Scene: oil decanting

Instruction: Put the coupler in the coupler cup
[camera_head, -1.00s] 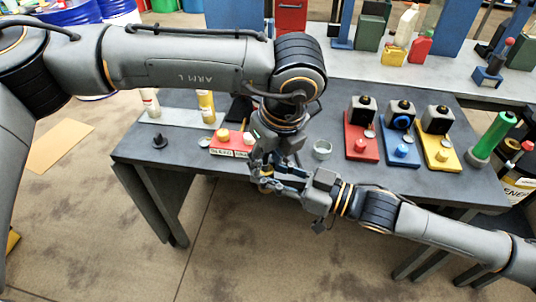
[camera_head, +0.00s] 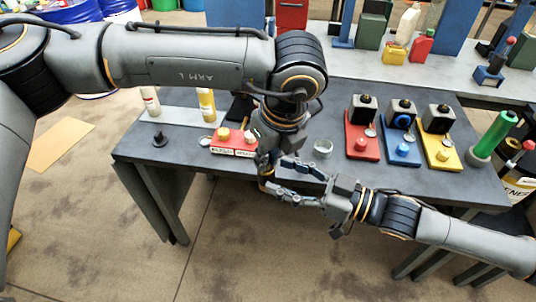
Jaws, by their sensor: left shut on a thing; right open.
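My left gripper (camera_head: 268,163) points down at the table's front edge, just left of the open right gripper. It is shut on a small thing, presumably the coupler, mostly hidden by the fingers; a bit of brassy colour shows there. My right gripper (camera_head: 282,180) comes in from the right, its fingers spread and pointing left toward the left gripper. Whether the two touch cannot be told. A small round pale cup (camera_head: 322,148), which looks like the coupler cup, stands on the table right of the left gripper.
A red block with labels (camera_head: 232,147) lies left of the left gripper. Red (camera_head: 362,150), blue (camera_head: 402,154) and yellow (camera_head: 441,158) stations stand to the right. A black peg-like piece (camera_head: 159,139) is at left. The dark table (camera_head: 180,165) is bare around it.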

